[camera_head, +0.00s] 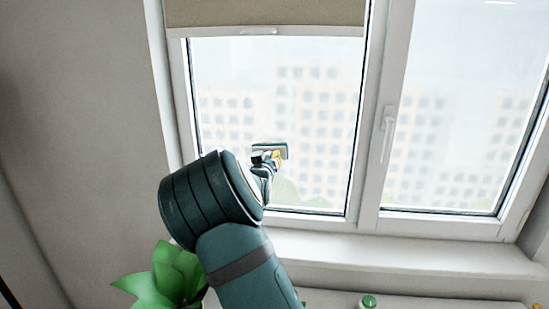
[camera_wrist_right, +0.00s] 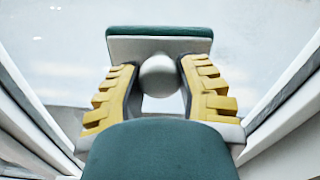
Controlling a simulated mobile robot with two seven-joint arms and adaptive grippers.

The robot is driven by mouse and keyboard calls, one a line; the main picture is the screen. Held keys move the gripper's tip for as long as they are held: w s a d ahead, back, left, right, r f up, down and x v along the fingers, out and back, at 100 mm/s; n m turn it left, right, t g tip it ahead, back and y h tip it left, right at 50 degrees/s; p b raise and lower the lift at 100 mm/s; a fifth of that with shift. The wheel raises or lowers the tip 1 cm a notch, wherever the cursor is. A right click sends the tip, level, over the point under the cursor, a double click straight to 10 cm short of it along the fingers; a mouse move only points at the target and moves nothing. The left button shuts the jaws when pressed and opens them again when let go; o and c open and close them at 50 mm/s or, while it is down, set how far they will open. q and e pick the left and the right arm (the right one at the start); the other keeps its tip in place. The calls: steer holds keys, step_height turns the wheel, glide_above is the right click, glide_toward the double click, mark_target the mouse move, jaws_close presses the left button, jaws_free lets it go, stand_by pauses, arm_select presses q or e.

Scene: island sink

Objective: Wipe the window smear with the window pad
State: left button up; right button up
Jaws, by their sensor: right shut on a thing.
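The window pad (camera_head: 268,147) is a flat pad with a green layer and a pale backing. It is at the lower middle of the left window pane (camera_head: 225,110), close to the glass; I cannot tell for sure whether it touches. My right gripper (camera_head: 268,163) is shut on the pad's round grey knob (camera_wrist_right: 159,76), with a yellow ribbed finger on each side. In the right wrist view the green edge of the pad (camera_wrist_right: 160,32) lies beyond the fingers. The left pane looks whitish and hazy, and I cannot make out a distinct smear. My left gripper is out of view.
A white frame surrounds the panes, with a handle (camera_head: 388,133) on the middle post. A beige blind (camera_head: 265,12) covers the top of the left pane. A green plant (camera_head: 168,275) stands below, left of my arm. A green-topped bottle (camera_head: 369,301) stands at the bottom.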

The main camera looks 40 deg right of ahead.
mark_target(261, 147)
steer(key=shift+w+a+r+p, duration=0.1)
steer(key=shift+w+a+p, duration=0.35)
steer(key=shift+w+a, duration=0.3)
steer(key=shift+w+a+r+p, duration=0.1)
steer(key=shift+w+a+p, duration=0.4)
steer(key=shift+w, duration=0.35)
steer(key=shift+w+a+r+p, duration=1)
steer(key=shift+w+a+p, duration=1.25)
steer(key=shift+w+p, duration=0.55)
steer(key=shift+s+d+f+b, duration=0.1)
steer(key=shift+s+d+b, duration=0.55)
steer(key=shift+s+d, duration=0.35)
steer(key=shift+s+d+r+b, duration=0.1)
steer(key=shift+s+d+b, duration=0.65)
steer(key=shift+s, duration=0.5)
steer(key=shift+s+d+f+b, duration=0.1)
steer(key=shift+s+d+b, duration=0.5)
steer(key=shift+s+d, duration=0.4)
steer(key=shift+s+d+b, duration=0.35)
steer(key=shift+s+d, duration=0.3)
steer(key=shift+s, duration=0.2)
steer(key=shift+s+d+b, duration=0.35)
steer(key=shift+s+d, duration=0.25)
steer(key=shift+s, duration=0.25)
steer(key=shift+s+d+b, duration=0.55)
steer(key=shift+s+d, duration=1.1)
steer(key=shift+s, duration=0.25)
